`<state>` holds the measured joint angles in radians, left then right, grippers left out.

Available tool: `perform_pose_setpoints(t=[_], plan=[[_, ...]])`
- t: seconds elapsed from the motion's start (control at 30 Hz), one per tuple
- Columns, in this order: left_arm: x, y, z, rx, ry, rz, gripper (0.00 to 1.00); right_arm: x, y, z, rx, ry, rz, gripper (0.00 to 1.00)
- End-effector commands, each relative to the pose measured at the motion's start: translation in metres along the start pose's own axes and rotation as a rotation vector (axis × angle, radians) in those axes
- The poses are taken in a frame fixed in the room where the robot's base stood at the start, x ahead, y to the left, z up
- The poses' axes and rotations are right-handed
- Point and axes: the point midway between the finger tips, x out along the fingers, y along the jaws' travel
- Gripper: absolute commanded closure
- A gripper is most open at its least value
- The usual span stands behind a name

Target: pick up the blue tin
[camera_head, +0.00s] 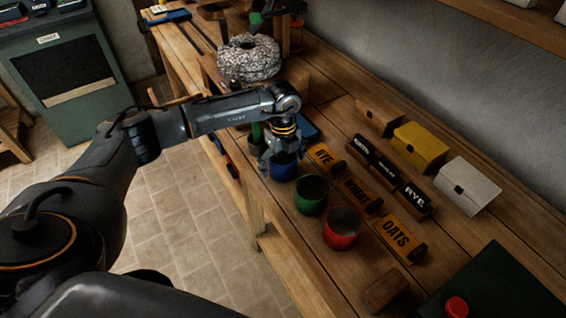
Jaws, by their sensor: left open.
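The blue tin (283,174) stands upright on the wooden bench, in a row with a green tin (311,197) and a red tin (342,230). My left gripper (280,158) points down right at the top of the blue tin and is open. Its fingers and wrist hide much of the tin's upper part. I cannot tell whether the fingers touch the tin. My right gripper is not in view.
Orange labelled blocks, one reading OATS (398,237), lie just right of the tins. Black labelled boxes, a yellow box (419,147) and a white box (467,184) stand near the wall. A brown block (385,291) and a dark green panel with a red knob (456,307) are nearer.

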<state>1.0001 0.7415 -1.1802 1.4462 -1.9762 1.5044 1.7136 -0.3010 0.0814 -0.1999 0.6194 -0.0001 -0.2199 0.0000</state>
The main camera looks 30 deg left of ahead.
Motion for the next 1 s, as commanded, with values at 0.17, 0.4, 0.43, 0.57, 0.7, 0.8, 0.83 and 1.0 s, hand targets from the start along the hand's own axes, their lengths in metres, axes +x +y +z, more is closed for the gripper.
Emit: perform_pose_setpoints(t=[0.17, 0.4, 0.43, 0.57, 0.7, 0.8, 0.83, 1.0], plan=[[0.0, 0.0, 0.0, 0.0, 0.0, 0.0, 0.18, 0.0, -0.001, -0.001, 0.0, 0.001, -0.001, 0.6], [-0.001, 0.0, 0.0, 0.0, 0.0, 0.0, 0.62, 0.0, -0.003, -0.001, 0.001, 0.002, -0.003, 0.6], [-0.001, 0.0, 0.0, 0.0, 0.0, 0.0, 0.62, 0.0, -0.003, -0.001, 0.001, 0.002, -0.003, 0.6], [-0.001, 0.0, 0.0, 0.0, 0.0, 0.0, 0.62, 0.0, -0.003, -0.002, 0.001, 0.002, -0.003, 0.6], [-0.003, 0.0, 0.0, -0.001, 0.0, 0.0, 0.62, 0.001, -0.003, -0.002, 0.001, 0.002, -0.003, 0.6], [-0.008, -0.001, 0.001, -0.001, 0.0, -0.001, 0.62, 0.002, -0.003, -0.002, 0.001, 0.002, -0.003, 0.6], [-0.011, -0.001, 0.001, -0.001, 0.0, -0.002, 0.62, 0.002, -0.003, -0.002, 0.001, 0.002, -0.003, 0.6], [-0.034, -0.001, 0.001, 0.0, -0.002, -0.005, 0.62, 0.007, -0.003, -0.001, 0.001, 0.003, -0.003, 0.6]])
